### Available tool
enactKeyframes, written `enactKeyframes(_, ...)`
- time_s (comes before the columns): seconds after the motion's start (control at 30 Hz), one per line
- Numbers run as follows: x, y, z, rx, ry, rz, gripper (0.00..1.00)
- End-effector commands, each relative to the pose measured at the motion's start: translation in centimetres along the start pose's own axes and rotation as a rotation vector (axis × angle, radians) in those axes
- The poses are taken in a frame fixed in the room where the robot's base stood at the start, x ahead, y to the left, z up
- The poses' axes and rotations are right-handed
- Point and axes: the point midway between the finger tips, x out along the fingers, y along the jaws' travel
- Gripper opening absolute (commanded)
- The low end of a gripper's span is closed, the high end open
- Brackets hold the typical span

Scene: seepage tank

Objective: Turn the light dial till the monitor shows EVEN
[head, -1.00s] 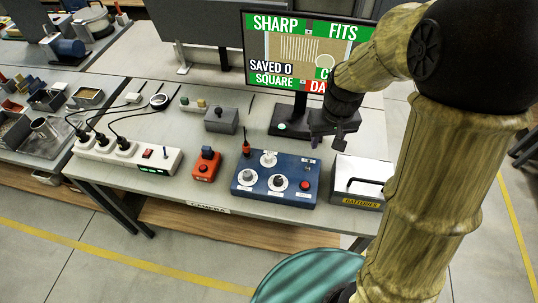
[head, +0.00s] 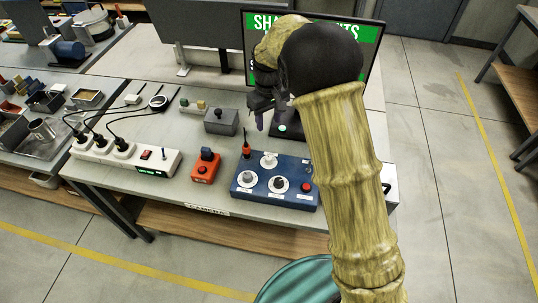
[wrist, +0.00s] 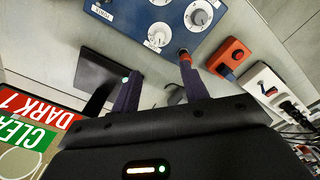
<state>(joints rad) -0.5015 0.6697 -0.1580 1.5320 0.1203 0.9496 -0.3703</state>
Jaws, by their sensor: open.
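The blue control box (head: 262,196) stands on the table with a back dial (head: 269,160), a front left dial (head: 247,177) and a front middle dial (head: 278,184). Their labels are too small to tell which is the light dial. The wrist view shows the box (wrist: 219,28) at the top. My gripper (head: 270,118) is open and empty, in the air behind the box; its two fingers (wrist: 160,88) point toward the box in the wrist view. The monitor (head: 371,42) is mostly hidden by my arm; in the wrist view its screen (wrist: 40,122) shows red "DARK 1" and green "CLEA".
A short red-based stick (head: 246,149) rises from the box's back left corner, close to a finger in the wrist view. A red button (head: 305,187) is on its right. An orange switch box (head: 205,167), a grey box (head: 220,121) and a power strip (head: 127,156) stand left.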

Motion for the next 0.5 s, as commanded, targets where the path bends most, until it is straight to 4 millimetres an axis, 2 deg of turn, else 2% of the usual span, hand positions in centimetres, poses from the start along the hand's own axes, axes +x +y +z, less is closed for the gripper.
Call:
enactKeyframes(0.17,1.4,0.0,0.0,0.0,-0.004,-0.001,0.45)
enactKeyframes(0.5,7.1,0.1,0.1,0.003,-0.005,-0.001,0.45)
